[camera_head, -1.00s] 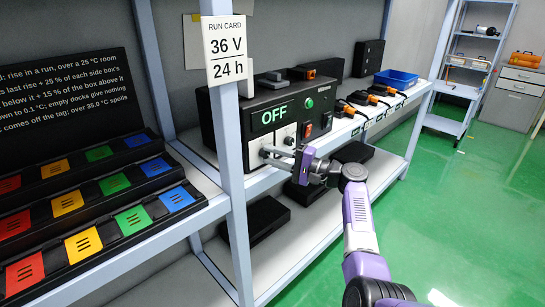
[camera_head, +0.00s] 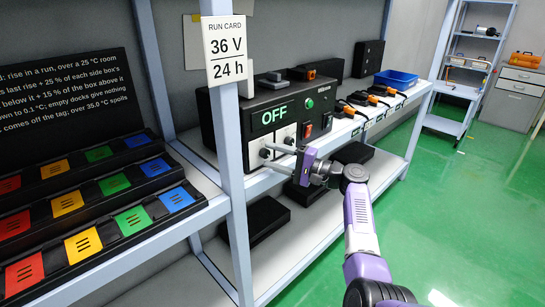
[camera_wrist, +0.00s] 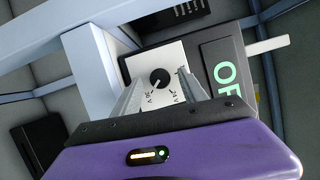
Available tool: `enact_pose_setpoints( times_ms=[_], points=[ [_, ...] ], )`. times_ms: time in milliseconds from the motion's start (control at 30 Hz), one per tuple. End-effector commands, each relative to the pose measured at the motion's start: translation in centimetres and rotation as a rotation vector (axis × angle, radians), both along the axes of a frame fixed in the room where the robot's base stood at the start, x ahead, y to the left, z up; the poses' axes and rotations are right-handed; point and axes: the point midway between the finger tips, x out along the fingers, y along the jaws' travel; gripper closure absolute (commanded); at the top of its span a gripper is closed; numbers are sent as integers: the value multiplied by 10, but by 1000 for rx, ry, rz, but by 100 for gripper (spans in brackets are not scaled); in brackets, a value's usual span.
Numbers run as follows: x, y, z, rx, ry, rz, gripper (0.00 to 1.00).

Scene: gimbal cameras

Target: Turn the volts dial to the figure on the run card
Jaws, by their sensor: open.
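The run card (camera_head: 226,50) on the shelf post reads 36 V and 24 h. The black power box (camera_head: 231,110) has a green display (camera_head: 269,117) reading OFF. Below it are two dials on white plates; the left is the volts dial (camera_head: 265,153). In the wrist view the volts dial (camera_wrist: 160,78) is a round black knob with small V labels around it and a light mark toward the lower left. My gripper (camera_head: 275,156) is open in front of it. In the wrist view its fingers (camera_wrist: 159,85) stand either side of the knob, apparently not touching it.
A green button (camera_head: 310,102) and red switch (camera_head: 307,131) are on the box's right. The shelf post (camera_head: 229,170) stands close left of the dials. Orange-tipped plugs (camera_head: 362,98) and a blue tray (camera_head: 396,79) lie further right. The green floor (camera_head: 470,210) at right is clear.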

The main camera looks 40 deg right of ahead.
Motion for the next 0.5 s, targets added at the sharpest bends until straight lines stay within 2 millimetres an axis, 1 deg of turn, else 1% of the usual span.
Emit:
enact_pose_setpoints(
  times_ms=[300,400,500],
  points=[
    [-45,-20,-4,-1,0,-4,50],
    [-57,-24,-5,1,2,-3,50],
    [-65,-28,-5,0,0,-2,50]
  ],
)
